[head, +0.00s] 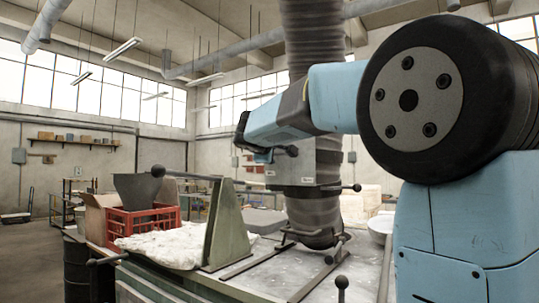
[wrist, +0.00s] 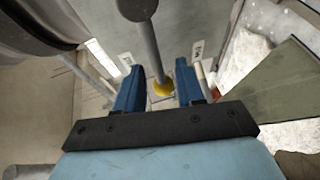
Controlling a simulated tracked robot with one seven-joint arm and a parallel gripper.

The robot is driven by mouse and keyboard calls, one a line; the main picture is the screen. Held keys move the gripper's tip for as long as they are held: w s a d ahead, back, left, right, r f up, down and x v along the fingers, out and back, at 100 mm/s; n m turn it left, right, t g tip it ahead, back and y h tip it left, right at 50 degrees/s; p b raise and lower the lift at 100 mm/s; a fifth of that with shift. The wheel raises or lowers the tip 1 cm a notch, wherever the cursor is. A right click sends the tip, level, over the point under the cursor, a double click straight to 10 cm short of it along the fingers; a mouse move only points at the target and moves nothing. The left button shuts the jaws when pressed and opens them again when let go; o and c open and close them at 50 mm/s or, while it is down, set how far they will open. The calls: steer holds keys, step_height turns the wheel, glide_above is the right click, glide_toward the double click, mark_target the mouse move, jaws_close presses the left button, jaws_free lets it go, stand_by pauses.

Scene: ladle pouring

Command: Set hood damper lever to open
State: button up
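The damper lever shows in the wrist view as a grey rod (wrist: 149,50) with a dark round knob (wrist: 137,7) at its near end and a yellow hub (wrist: 162,88) at its far end. My gripper (wrist: 155,70) is open, with one blue finger on each side of the rod. Gaps show between rod and fingers. In the head view my gripper (head: 263,156) is at the hood duct (head: 314,65), beside a dark knob (head: 292,151) that looks like the lever's. The lever's hub is hidden there.
White labels (wrist: 126,61) stand either side of the lever; their writing is unreadable. Below is a bench (head: 262,274) with a green tilted frame (head: 223,225), a red crate (head: 127,221) and a white heap (head: 165,246). Another knobbed handle (head: 356,187) sticks out right of the duct.

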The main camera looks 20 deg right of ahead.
jaws_close()
stand_by(0.3)
stand_by(0.4)
